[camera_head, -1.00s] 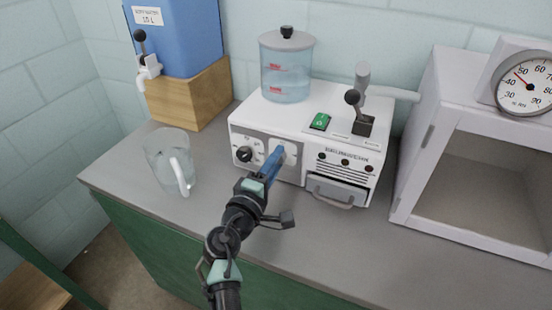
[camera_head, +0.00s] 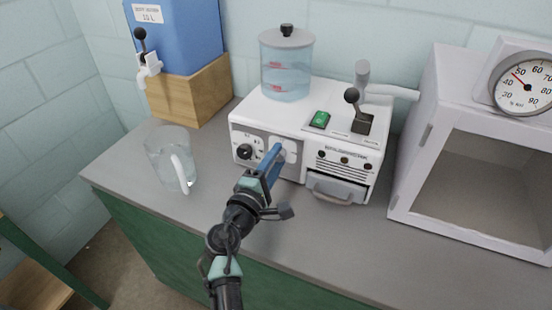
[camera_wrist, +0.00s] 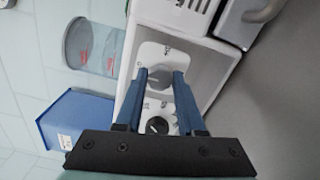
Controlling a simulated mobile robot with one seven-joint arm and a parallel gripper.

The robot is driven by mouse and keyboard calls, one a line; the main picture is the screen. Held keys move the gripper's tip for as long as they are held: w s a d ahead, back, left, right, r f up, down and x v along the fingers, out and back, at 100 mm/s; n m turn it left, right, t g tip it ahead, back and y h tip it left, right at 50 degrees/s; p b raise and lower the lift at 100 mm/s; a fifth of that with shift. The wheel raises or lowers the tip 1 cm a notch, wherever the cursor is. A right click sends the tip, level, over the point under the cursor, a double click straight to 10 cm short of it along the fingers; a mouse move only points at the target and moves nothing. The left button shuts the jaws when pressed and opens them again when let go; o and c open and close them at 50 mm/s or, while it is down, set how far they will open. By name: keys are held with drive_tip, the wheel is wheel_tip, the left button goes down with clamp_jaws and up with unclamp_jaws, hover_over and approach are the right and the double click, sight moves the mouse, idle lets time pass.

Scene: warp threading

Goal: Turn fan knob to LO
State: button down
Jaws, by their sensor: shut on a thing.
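A white machine (camera_head: 310,110) stands on the counter with two knobs on its front panel. My gripper (camera_head: 277,155) reaches up to the right-hand knob, and its blue fingers are around it. In the wrist view a pale grey knob (camera_wrist: 160,79) sits between the fingertips, so the gripper is shut on it. I take this as the fan knob; its labels are too small to read and the fingers partly hide it. The other knob (camera_head: 245,152), black, is free to its left and also shows in the wrist view (camera_wrist: 157,125).
A clear jug (camera_head: 170,158) stands on the counter at left. A blue water tank (camera_head: 180,40) on a wooden block is behind it. The machine has a green switch (camera_head: 319,119), a lever (camera_head: 352,97) and a drawer (camera_head: 337,188). A white cabinet (camera_head: 425,140) with a gauge stands at right.

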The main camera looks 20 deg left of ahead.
drive_tip(key=c, duration=0.5)
unclamp_jaws()
drive_tip(key=s, duration=1.3)
drive_tip(key=shift+a, duration=0.25)
